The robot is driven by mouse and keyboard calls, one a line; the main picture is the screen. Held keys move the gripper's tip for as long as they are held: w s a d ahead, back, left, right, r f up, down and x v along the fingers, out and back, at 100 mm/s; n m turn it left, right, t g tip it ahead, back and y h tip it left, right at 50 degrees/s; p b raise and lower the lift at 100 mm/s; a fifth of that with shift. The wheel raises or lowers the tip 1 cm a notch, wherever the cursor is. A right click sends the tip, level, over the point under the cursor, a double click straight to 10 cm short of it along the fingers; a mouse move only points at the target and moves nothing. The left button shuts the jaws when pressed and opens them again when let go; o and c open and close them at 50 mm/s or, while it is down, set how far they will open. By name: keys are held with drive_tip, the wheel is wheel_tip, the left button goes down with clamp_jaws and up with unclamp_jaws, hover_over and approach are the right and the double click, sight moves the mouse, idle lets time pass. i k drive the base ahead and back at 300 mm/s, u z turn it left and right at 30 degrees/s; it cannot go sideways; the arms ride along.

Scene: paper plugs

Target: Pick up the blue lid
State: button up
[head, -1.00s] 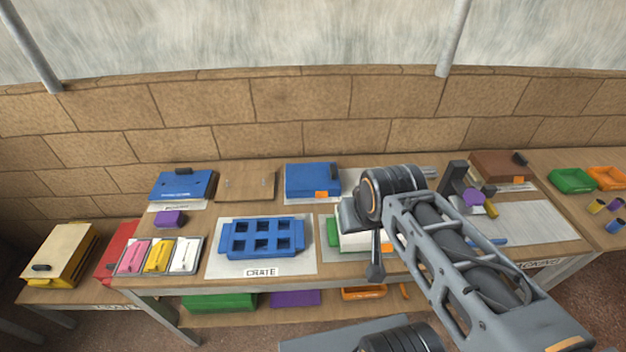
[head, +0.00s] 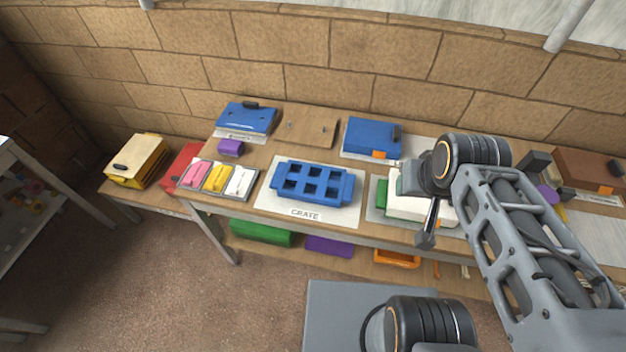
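A blue slab-like lid (head: 246,117) with a black handle on top lies at the back left of the workbench, by a printed label. A second blue piece (head: 371,137), boxier, with a black handle and an orange tag, lies further right at the back; I cannot tell for certain which is the lid meant. My arm reaches in from the lower right, and what looks like my gripper (head: 427,228) hangs dark and narrow in front of the bench, right of both blue pieces and apart from them. Its fingers cannot be made out.
A blue crate (head: 313,183) with several square openings sits mid-bench on a labelled sheet. A tray (head: 217,179) of pink, yellow and white pieces, a purple block (head: 231,148) and a wooden board (head: 306,127) are nearby. A white-and-green item (head: 416,207) is partly behind my arm. Floor is clear at front left.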

sight(380, 140)
drive_tip(key=z, duration=0.05)
drive_tip(key=k, duration=0.5)
drive_tip(key=u, duration=1.4)
drive_tip(key=i, duration=1.15)
drive_tip(key=z, duration=1.85)
